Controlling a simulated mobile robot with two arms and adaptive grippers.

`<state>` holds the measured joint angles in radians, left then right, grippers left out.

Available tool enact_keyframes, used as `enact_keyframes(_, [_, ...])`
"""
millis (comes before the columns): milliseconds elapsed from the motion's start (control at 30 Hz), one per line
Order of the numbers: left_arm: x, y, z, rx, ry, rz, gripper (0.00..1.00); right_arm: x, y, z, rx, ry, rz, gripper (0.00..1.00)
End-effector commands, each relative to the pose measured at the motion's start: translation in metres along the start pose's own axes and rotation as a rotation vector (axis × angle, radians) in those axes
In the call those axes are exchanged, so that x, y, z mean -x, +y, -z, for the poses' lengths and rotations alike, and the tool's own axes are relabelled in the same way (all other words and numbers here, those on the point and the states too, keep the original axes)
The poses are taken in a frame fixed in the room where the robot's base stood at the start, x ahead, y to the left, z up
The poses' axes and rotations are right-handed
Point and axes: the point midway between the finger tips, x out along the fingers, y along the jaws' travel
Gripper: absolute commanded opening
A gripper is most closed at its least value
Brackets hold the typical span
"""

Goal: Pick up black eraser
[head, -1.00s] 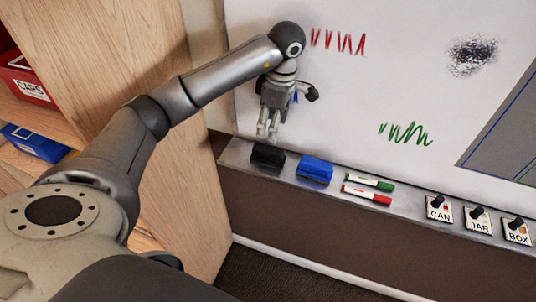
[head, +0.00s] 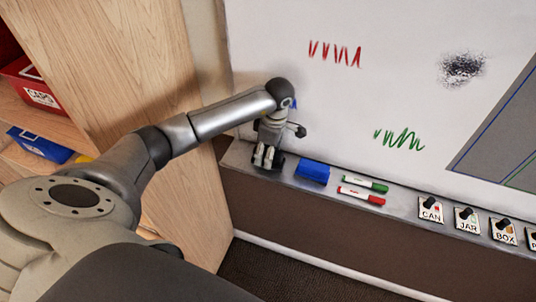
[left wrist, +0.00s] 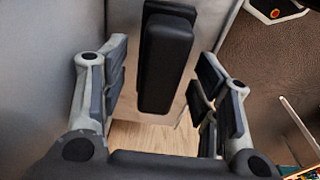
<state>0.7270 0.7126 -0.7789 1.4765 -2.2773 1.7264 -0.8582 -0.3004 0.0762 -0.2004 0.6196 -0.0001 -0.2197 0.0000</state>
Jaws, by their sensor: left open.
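The black eraser (left wrist: 164,62) shows in the left wrist view as a dark block between the two fingers, with a gap on each side. In the head view it is mostly hidden behind my left gripper (head: 267,157), at the left end of the tray. The left gripper (left wrist: 161,75) is open, pointing down with its fingers at the eraser. It holds nothing. My right gripper is in neither view.
The metal tray (head: 234,154) under the whiteboard (head: 330,100) also holds a blue eraser (head: 312,172), a green marker (head: 366,184) and a red marker (head: 361,196). Labelled cards (head: 430,209) stand to the right. A wooden shelf unit (head: 130,60) is at the left.

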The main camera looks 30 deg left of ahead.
Motion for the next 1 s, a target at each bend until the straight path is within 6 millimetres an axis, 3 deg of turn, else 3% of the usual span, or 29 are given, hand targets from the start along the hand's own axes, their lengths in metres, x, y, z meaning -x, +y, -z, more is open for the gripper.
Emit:
enact_keyframes(133, [0.0, 0.0, 0.0, 0.0, 0.0, 0.0, 0.54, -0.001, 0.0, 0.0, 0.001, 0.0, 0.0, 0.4])
enact_keyframes(500, [0.0, 0.0, 0.0, 0.0, 0.0, 0.0, 0.07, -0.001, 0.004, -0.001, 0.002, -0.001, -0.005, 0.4])
enact_keyframes(833, [0.002, 0.001, 0.001, 0.001, 0.0, -0.001, 0.06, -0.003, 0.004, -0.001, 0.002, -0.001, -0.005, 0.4])
enact_keyframes(1000, [0.011, 0.002, 0.002, 0.002, 0.0, -0.005, 0.06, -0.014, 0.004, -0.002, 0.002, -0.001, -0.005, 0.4])
